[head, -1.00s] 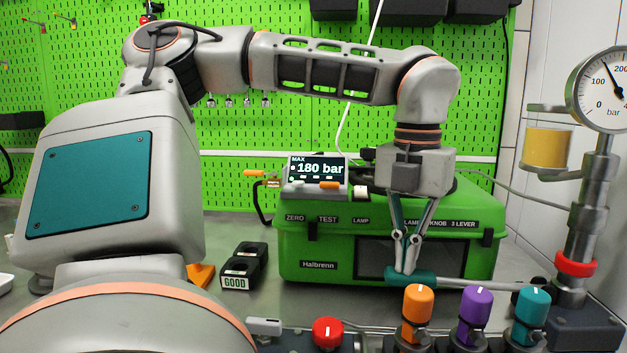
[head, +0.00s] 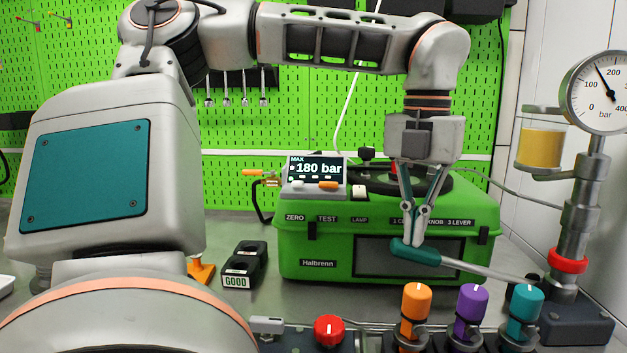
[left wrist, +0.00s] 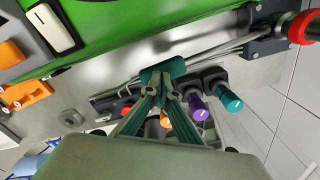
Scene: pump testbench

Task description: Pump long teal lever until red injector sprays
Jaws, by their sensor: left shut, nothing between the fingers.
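The long lever has a teal handle (head: 415,251) and a bare metal rod running right to the pump base (head: 572,318). The lever is tilted, with its handle end raised. My left gripper (head: 417,241) points down with its fingers shut at the handle; nothing is gripped between them. The fingertips overlap the handle in the head view, but whether they touch it I cannot tell. In the left wrist view the teal handle (left wrist: 162,72) lies just beyond the fingertips. I cannot make out a red injector or any spray. My right gripper is out of view.
The pressure gauge (head: 598,92) needle stands between 100 and 200 bar. A display (head: 317,175) reads MAX 180 bar on the green case (head: 320,240). Red (head: 328,331), orange (head: 414,303), purple (head: 472,305) and teal (head: 525,305) knobs stand in front.

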